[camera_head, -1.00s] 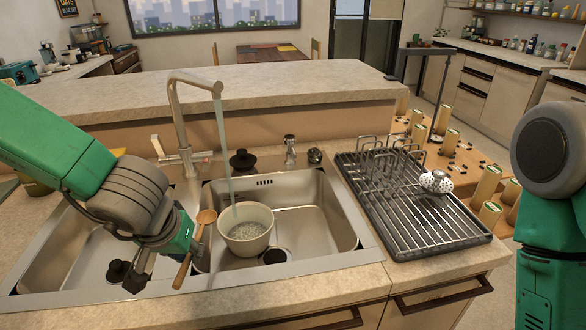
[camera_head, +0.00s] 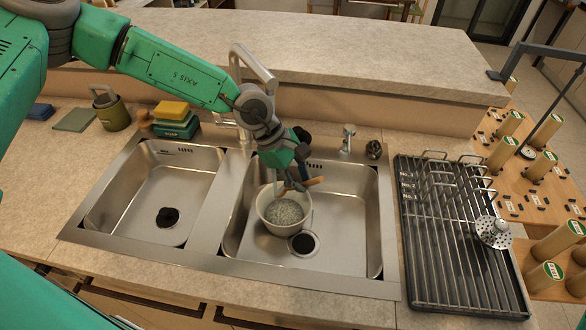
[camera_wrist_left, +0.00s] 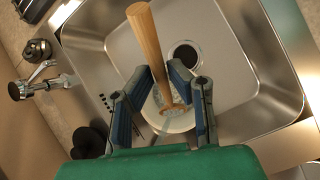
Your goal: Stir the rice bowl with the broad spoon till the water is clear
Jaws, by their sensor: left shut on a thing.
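A pale bowl (camera_head: 262,207) with rice and water in it stands in the right sink basin. It also shows in the wrist view (camera_wrist_left: 181,126), partly behind my fingers. My left gripper (camera_head: 290,184) is over the bowl's back rim, shut on the wooden spoon (camera_head: 314,181). In the wrist view the spoon's handle (camera_wrist_left: 146,38) runs between the fingertips of my left gripper (camera_wrist_left: 172,90), and its lower end reaches over the bowl's inside. I cannot tell how deep it sits. My right gripper is out of view.
A round drain (camera_head: 303,243) lies right beside the bowl. The left basin (camera_head: 175,180) is empty but for a dark plug. A drying rack (camera_head: 455,250) with a perforated metal head (camera_head: 493,232) stands at right. A yellow sponge (camera_head: 171,110) and a green pot (camera_head: 113,115) sit behind left.

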